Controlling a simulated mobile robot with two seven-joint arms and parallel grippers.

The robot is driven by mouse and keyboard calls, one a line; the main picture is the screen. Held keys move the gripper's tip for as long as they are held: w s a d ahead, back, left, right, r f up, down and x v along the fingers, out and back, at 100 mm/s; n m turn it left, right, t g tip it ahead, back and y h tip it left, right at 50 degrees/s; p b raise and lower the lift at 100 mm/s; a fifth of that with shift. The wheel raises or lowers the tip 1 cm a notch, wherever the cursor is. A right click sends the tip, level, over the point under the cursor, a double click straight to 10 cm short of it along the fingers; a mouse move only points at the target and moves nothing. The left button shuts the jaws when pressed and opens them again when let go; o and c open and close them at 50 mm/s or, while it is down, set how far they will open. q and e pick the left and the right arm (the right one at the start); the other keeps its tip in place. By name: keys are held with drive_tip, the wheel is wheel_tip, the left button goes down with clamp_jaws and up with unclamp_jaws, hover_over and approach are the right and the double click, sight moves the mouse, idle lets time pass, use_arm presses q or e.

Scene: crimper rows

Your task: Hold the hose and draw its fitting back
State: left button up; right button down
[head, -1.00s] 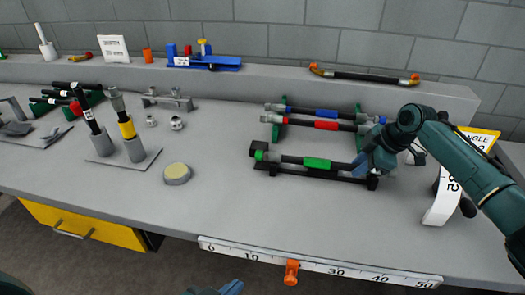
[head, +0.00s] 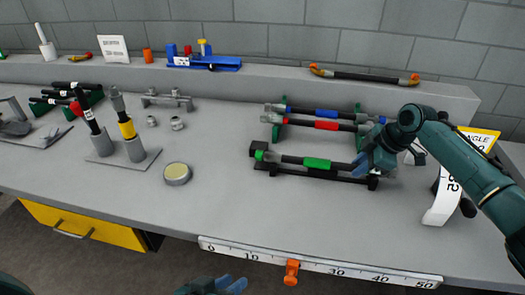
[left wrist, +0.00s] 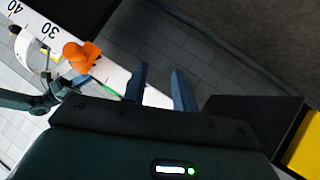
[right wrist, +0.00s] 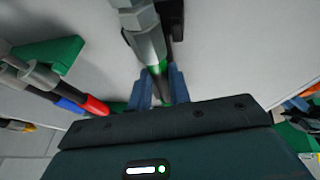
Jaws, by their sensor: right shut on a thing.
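A black hose with a green band (head: 317,163) lies in a low black stand (head: 320,174) on the bench. A green piece shows at its left end. My right gripper (head: 362,165) is shut at the hose's right end. In the right wrist view its blue fingers (right wrist: 160,85) flank the hose, and a grey hex fitting (right wrist: 147,38) extends beyond them. I cannot tell exactly where the fingers meet the hose or fitting. My left gripper (head: 229,285) is open and empty in front of the bench edge; its spread fingers (left wrist: 160,85) also show in the left wrist view.
Red-banded (head: 327,125) and blue-banded (head: 327,113) hoses lie on a green rack just behind. A ruler strip (head: 340,270) with an orange marker (head: 291,272) runs along the front edge. A round tin (head: 177,174) stands left; the bench between is clear.

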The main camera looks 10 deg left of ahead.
use_arm(q)
drive_tip(key=o, duration=0.3)
drive_tip(key=n, duration=0.2)
drive_tip(key=w+a+r+n+g, duration=0.1)
drive_tip(key=shift+w+n+g, duration=0.15)
drive_tip(key=shift+n+g, duration=0.15)
drive_tip(key=shift+n, duration=0.1)
drive_tip(key=shift+o, duration=0.7)
drive_tip(key=shift+a+r+n+g+h, duration=0.25)
drive_tip(key=shift+r+n+g, duration=0.2)
drive_tip(key=shift+n, duration=0.55)
use_arm(e)
drive_tip(key=shift+f, duration=0.1)
use_arm(q)
drive_tip(key=w+d+r+n+h, duration=0.1)
drive_tip(key=w+d+r, duration=0.2)
drive_tip(key=r, duration=0.4)
drive_tip(key=w+d+r+n+h, duration=0.1)
drive_tip(key=w+d+r+h, duration=0.1)
drive_tip(key=w+d+r, duration=0.3)
drive_tip(key=m+g+y, duration=0.5)
drive_tip(key=m+y, duration=0.3)
drive_tip(key=m, duration=1.8)
approach(262, 153)
drive_tip(key=shift+t, duration=0.25)
drive_tip(key=shift+s+x, duration=0.15)
drive_tip(key=shift+x, duration=2.2)
drive_tip(key=shift+s+x, duration=0.1)
drive_tip(key=shift+x, duration=2.2)
